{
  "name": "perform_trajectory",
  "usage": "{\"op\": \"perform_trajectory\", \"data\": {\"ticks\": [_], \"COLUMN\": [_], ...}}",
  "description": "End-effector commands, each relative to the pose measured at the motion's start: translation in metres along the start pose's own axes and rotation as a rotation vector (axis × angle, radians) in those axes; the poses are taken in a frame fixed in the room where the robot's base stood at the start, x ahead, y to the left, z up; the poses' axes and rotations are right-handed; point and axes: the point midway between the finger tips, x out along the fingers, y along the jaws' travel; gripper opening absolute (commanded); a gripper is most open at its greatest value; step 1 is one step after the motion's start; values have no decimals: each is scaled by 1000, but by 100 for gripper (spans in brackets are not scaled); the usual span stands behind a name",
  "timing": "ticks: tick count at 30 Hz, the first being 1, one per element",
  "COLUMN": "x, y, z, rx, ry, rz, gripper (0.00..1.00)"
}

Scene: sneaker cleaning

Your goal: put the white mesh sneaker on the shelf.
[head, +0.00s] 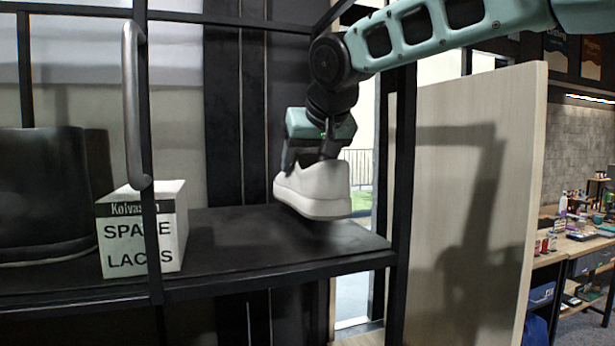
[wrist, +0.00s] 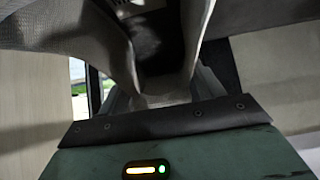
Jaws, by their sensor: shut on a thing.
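The white mesh sneaker (head: 318,188) hangs from my gripper (head: 312,165) in the head view, a little tilted. My gripper is shut on its upper part from above. The sneaker is over the right part of the black shelf (head: 250,228); its sole looks close above the board, and I cannot tell if it touches. In the wrist view the sneaker (wrist: 75,38) fills the upper middle, with its dark opening facing the camera. The fingertips are mostly hidden by the sneaker.
A white box (head: 160,240) marked "SPARE LACES" stands on the shelf to the left, behind a black upright with a grey handle (head: 134,105). A dark bin (head: 45,195) stands farther left. A black post (head: 403,150) and wooden panel (head: 480,200) bound the right. The shelf between box and sneaker is clear.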

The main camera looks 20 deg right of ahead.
Motion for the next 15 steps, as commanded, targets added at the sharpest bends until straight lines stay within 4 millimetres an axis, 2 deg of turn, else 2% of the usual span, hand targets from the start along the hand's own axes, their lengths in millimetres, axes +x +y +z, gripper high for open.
{"op": "perform_trajectory", "data": {"ticks": [6, 14, 15], "x": [20, 23, 24], "y": [0, 0, 0], "z": [20, 24, 24], "rx": [-2, -1, -1], "ry": [-1, 1, -1], "rz": [0, -1, 0], "gripper": [17, 17, 75]}}
